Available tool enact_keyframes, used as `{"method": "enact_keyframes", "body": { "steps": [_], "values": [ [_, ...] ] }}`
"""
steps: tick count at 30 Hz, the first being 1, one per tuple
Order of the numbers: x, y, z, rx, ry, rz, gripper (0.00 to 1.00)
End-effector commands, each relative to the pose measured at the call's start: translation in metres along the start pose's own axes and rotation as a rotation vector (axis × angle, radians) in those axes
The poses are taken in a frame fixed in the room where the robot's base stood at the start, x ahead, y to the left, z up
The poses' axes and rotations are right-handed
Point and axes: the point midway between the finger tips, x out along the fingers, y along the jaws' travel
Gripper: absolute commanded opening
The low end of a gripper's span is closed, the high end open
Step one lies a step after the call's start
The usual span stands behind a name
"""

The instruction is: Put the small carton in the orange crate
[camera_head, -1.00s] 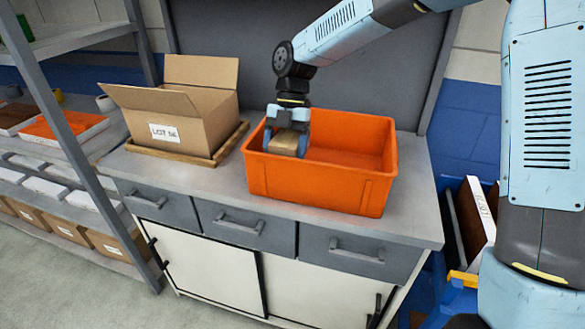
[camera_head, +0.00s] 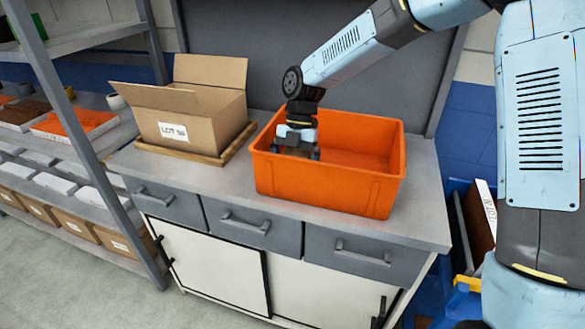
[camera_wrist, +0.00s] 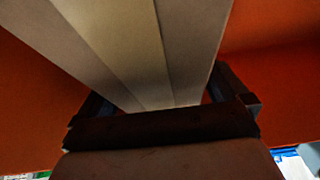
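The small carton (camera_wrist: 110,40) is a beige box with a darker lengthwise strip along one face. It fills the upper middle of the wrist view. My gripper (camera_head: 296,148) points down inside the left part of the orange crate (camera_head: 325,186). Its fingers lie against both sides of the carton and appear shut on it. In the head view the carton's lower part is hidden behind the crate's front wall, so I cannot tell whether it touches the crate floor. Orange walls (camera_wrist: 275,85) flank the carton in the wrist view.
An open cardboard box (camera_head: 205,125) stands on a wooden tray (camera_head: 232,146) left of the crate. The crate's right half looks empty. The worktop (camera_head: 420,205) is clear in front. A shelf rack (camera_head: 62,85) stands at the left, and a blue bin (camera_head: 442,295) at the lower right.

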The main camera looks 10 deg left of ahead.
Motion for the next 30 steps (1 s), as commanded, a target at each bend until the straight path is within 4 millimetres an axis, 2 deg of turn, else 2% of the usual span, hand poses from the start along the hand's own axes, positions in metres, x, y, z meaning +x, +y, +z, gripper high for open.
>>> {"method": "enact_keyframes", "body": {
  "steps": [7, 11, 24, 30],
  "values": [
    [-0.002, 0.000, 0.000, 0.000, 0.000, 0.000, 1.00],
    [-0.011, 0.001, 0.000, 0.000, -0.002, 0.002, 1.00],
    [-0.090, 0.001, 0.000, 0.000, -0.002, 0.002, 1.00],
    [-0.113, 0.001, -0.001, -0.002, -0.001, 0.001, 1.00]
  ]
}}
